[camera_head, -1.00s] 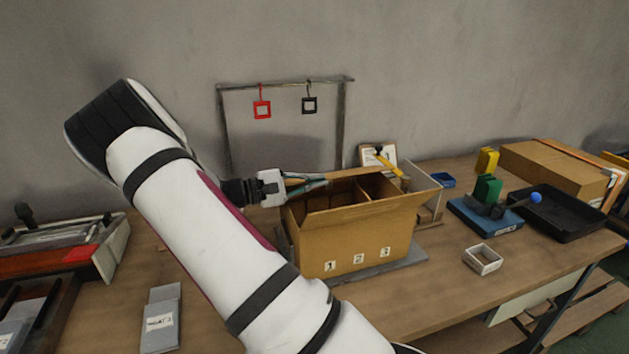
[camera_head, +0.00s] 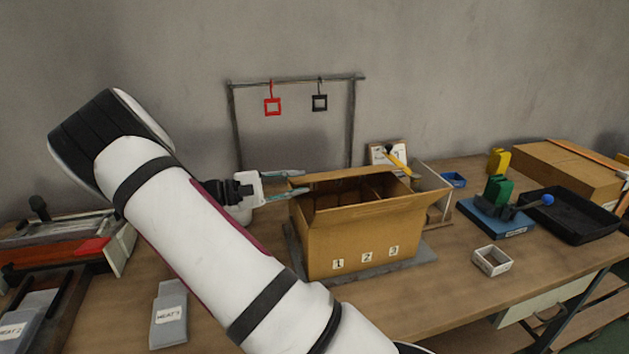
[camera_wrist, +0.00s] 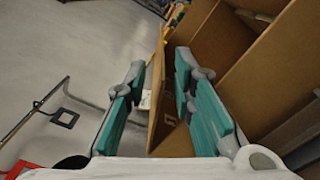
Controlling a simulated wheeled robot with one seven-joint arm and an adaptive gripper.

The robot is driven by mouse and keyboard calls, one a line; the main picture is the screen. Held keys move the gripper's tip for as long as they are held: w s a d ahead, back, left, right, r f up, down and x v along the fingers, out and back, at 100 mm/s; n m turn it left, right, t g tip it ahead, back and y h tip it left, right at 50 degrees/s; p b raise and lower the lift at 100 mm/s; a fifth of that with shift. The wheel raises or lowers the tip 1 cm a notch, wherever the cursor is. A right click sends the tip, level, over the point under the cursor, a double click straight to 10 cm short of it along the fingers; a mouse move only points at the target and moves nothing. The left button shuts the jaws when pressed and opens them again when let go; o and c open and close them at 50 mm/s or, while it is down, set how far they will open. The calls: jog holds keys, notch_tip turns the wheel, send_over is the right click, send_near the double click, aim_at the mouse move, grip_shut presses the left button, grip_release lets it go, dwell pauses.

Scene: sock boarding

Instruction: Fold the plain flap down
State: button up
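The open cardboard box (camera_head: 340,240) stands on a grey board, labels 1, 2 and 3 on its front wall. Its front flap (camera_head: 370,206) slants outward and its far flap (camera_head: 350,174) stands up. I cannot tell for sure which flap is the plain one. My gripper (camera_head: 298,190) is at the box's upper left end. In the wrist view my gripper (camera_wrist: 160,70) is open, teal pads apart. A cardboard flap (camera_wrist: 156,85) shows edge-on in the gap between the fingers, with no clear contact. The box's inside with dividers (camera_wrist: 225,45) lies right of the fingers.
A metal frame (camera_head: 296,79) with a red and a black square tag stands behind the box. A clear-sided holder (camera_head: 432,190) and a clipboard (camera_head: 380,154) are close on its right. A small white tray (camera_head: 492,261) lies front right. The table front is partly clear.

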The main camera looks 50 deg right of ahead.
jog(key=shift+v, duration=2.4)
